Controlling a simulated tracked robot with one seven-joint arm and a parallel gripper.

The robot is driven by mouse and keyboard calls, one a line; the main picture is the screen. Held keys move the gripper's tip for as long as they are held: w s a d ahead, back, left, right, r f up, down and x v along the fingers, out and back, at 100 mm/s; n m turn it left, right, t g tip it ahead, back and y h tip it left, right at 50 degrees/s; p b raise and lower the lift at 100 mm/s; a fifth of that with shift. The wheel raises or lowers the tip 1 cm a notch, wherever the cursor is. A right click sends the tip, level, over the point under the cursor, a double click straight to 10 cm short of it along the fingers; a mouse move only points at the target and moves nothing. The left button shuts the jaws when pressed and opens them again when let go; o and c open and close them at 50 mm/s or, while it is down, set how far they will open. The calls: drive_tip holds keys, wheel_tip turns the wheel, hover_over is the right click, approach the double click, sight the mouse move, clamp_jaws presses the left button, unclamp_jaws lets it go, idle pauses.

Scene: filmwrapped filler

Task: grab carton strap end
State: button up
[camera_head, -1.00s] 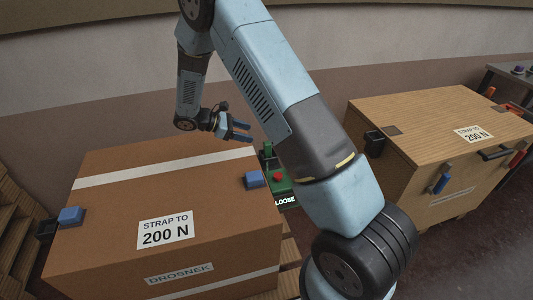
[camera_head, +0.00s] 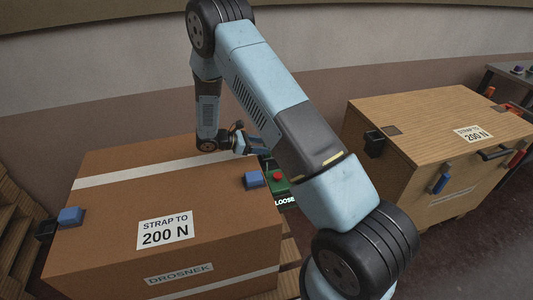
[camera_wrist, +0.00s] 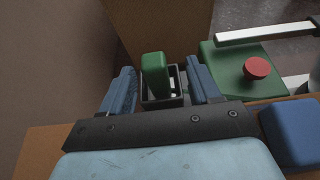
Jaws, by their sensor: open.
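A green upright tab (camera_wrist: 154,76), which looks like the carton strap end, stands in a small square black holder (camera_wrist: 179,100) in the wrist view. My gripper (camera_wrist: 159,67) is open, with one blue finger on each side of the tab. I cannot tell whether either finger touches it. In the head view my gripper (camera_head: 252,146) is low at the far right edge of the brown carton (camera_head: 110,225), and it and my arm hide most of the tab. The carton carries a "STRAP TO 200 N" label and a white band (camera_head: 110,177).
A green box with a red button (camera_head: 278,177) and a "LOOSE" display stands beside the carton; a pale bar (camera_wrist: 265,33) extends above it. Blue blocks (camera_head: 253,180) sit on the carton's edges. A wooden crate (camera_head: 420,115) stands at right.

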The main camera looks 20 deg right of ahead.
drive_tip(key=shift+w+x, duration=0.2)
drive_tip(key=shift+x, duration=1.2)
drive_tip(key=shift+w+x, duration=0.2)
drive_tip(key=shift+x, duration=1.2)
drive_tip(key=shift+r, duration=0.1)
clamp_jaws()
drive_tip(key=shift+r, duration=0.1)
